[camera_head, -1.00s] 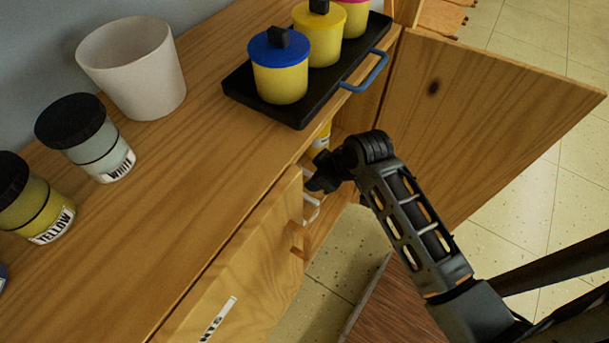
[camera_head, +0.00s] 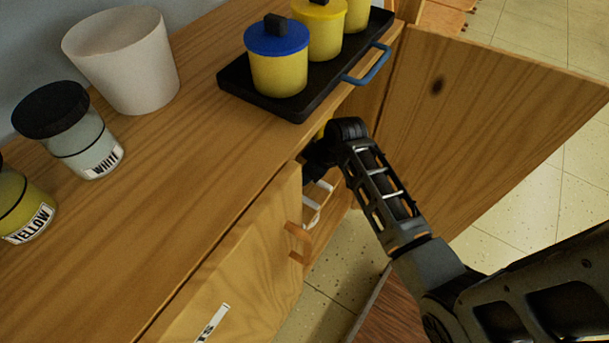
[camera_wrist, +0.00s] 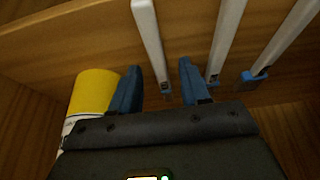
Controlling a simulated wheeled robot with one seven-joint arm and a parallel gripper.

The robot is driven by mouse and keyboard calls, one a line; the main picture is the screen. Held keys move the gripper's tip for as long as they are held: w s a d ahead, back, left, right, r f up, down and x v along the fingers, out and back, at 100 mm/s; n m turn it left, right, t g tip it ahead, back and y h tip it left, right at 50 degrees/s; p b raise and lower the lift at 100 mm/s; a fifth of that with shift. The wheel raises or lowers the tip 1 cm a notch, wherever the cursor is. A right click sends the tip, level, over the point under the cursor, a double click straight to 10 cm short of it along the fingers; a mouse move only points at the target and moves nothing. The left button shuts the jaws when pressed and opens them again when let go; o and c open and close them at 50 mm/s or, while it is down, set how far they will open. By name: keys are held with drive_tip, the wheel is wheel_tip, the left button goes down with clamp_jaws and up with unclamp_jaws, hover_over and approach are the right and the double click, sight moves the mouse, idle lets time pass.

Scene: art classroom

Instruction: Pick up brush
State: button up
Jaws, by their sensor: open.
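Inside the cabinet, the wrist view shows several long white sticks with darker or blue lower ends, which look like brushes. The nearest, a white brush (camera_wrist: 150,38), runs down between the fingers of my gripper (camera_wrist: 160,68). Another white brush (camera_wrist: 227,38) is just right of the right finger, and a third brush (camera_wrist: 286,38) with a blue end is farther right. My gripper's two blue fingers are open, and I cannot tell whether they touch the near brush. In the head view my gripper is mostly hidden at the cabinet opening, beside white pieces (camera_head: 318,203).
A yellow-topped container (camera_wrist: 94,92) stands close to the left finger. The wooden cabinet (camera_head: 215,165) has an open door (camera_head: 480,120) at right. On top are a black tray (camera_head: 300,112) with yellow jars, a white cup (camera_head: 122,62) and paint jars (camera_head: 85,145).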

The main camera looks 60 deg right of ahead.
drive_tip(key=shift+f, duration=0.1)
idle(0.4)
clamp_jaws()
